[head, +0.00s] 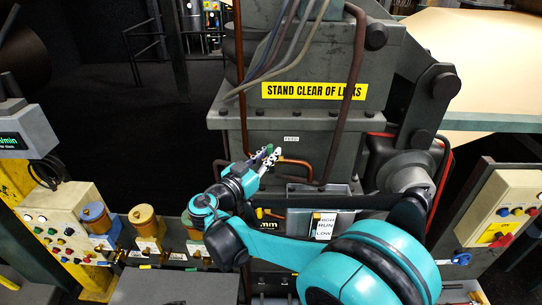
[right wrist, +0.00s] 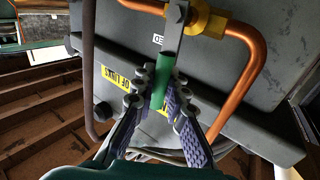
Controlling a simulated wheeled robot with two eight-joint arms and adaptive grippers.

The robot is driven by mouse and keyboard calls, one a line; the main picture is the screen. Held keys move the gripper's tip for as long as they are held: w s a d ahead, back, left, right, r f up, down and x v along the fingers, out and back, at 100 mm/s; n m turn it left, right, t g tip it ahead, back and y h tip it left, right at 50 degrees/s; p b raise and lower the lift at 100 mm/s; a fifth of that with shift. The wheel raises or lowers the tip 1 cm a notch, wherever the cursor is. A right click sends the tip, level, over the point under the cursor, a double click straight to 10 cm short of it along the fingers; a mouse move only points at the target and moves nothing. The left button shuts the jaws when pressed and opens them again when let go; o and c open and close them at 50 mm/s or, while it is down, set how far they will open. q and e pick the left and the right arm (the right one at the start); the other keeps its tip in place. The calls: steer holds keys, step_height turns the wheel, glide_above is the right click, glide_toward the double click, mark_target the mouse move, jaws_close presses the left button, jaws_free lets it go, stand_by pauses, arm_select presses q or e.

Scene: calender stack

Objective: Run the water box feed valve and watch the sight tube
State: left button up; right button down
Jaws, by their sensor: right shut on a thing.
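My right gripper (head: 265,155) is at the front of the dark machine, below a small FEED label (head: 291,138). In the right wrist view its fingers (right wrist: 160,88) are closed on the green grip (right wrist: 162,72) of the feed valve. The valve's flat grey lever (right wrist: 177,22) runs from the grip to a yellow valve body (right wrist: 205,20) on a copper pipe (right wrist: 243,38). The pipe (head: 298,162) also shows in the head view. A placard reading RUN and LOW (head: 323,226) stands below, partly behind my arm. I cannot make out the sight tube. My left gripper is out of view.
A yellow warning sign (head: 313,91) is on the machine above. Several hoses (head: 268,65) hang in front of it. A control box (head: 500,212) stands at the right, a button panel (head: 58,232) and amber-topped pots (head: 145,222) at the left.

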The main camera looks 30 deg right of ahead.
steer(key=shift+w+a+f+n+t+h+b, duration=0.4)
steer(key=shift+a+n+t+b, duration=0.35)
steer(key=shift+n+b, duration=0.95)
steer(key=shift+w+a+f+n+t+h+b, duration=0.45)
steer(key=shift+n+t+b, duration=0.45)
steer(key=shift+n+b, duration=0.8)
steer(key=shift+w+a+f+n+t+h+b, duration=0.3)
steer(key=shift+a+n+t+b, duration=0.5)
steer(key=shift+n+b, duration=0.9)
steer(key=c, duration=1.5)
jaws_free()
steer(key=v, duration=1.2)
steer(key=shift+m, duration=0.3)
